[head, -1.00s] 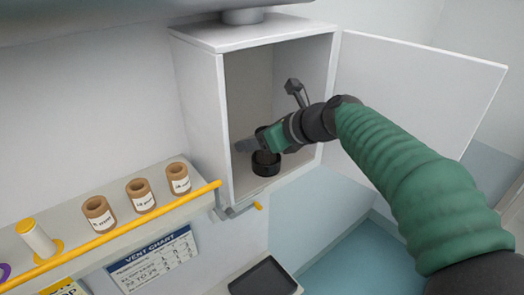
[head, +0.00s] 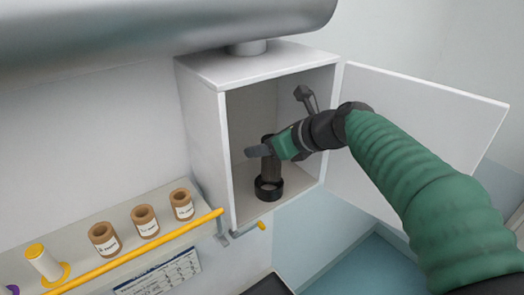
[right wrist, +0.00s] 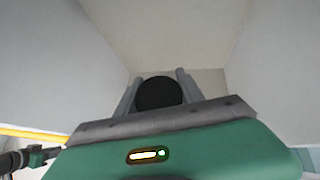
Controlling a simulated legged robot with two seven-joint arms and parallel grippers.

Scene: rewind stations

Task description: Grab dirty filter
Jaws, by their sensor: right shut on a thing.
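The dirty filter is a dark upright cylinder (head: 271,168) inside the open white cabinet in the head view. My right gripper (head: 268,149) is shut on its upper part, reaching in from the right. The filter's lower end is just at or above a black ring holder (head: 268,194) on the cabinet floor; I cannot tell whether it is clear of the ring. In the right wrist view the filter's round dark end (right wrist: 158,93) sits between the two grey fingers. What looks like my left gripper (right wrist: 45,153) shows small at the lower left there; its jaws are unclear.
The cabinet (head: 203,125) has its door (head: 425,110) swung open to the right. A shelf with a yellow rail (head: 140,250) holds several brown labelled rolls (head: 145,220) and a white spool (head: 43,262). A dark tray (head: 268,285) lies below. A metal duct runs overhead.

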